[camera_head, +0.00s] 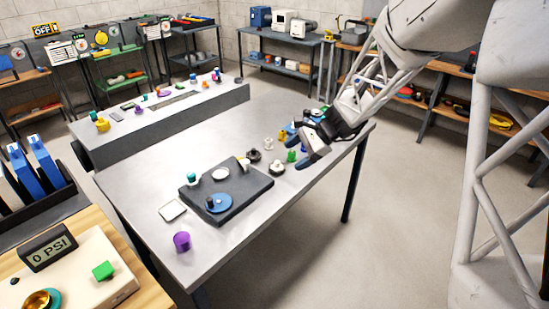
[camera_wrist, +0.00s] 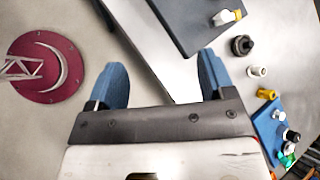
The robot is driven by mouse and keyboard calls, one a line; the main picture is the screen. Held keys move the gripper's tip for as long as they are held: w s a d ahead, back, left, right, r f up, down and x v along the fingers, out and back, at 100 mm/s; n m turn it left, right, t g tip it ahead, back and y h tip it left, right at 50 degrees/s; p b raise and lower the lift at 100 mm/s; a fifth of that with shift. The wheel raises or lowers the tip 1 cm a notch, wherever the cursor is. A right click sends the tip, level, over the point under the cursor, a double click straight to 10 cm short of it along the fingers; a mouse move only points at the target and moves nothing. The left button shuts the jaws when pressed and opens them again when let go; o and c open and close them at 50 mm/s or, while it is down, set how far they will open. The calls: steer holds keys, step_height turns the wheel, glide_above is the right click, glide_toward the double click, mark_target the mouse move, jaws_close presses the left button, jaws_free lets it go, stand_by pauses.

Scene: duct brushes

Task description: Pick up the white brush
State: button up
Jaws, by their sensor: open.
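A small white piece (camera_head: 268,143), which may be the white brush, stands on the grey metal table among several small coloured pieces. A similar white piece shows in the wrist view (camera_wrist: 257,71), right of my fingers; it is too small to tell its bristles. My gripper (camera_head: 305,143) is over the table's right part, close to these pieces. In the wrist view my gripper (camera_wrist: 160,72) has its two blue fingers wide apart with nothing between them.
A dark grey board (camera_head: 240,200) with a blue disc lies left of the pieces. A purple cup (camera_head: 182,242) stands near the front edge.

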steer(key=w+f+m+t+y, duration=0.15)
steer(key=w+f+m, duration=0.25)
steer(key=w+f, duration=0.4)
steer(key=m+t+y, duration=0.2)
steer(key=m, duration=0.3)
glide_toward(277, 166)
steer(key=shift+w+a+f, duration=0.2)
steer(key=shift+w+a, duration=0.2)
steer(key=shift+a, duration=0.1)
steer(key=shift+w+a+f, duration=0.25)
steer(key=shift+w+a, duration=0.15)
steer(key=shift+a, duration=0.1)
steer(key=shift+x, duration=1.3)
steer(key=shift+x, duration=2.6)
steer(key=shift+d+f, duration=0.1)
steer(key=shift+f, duration=0.05)
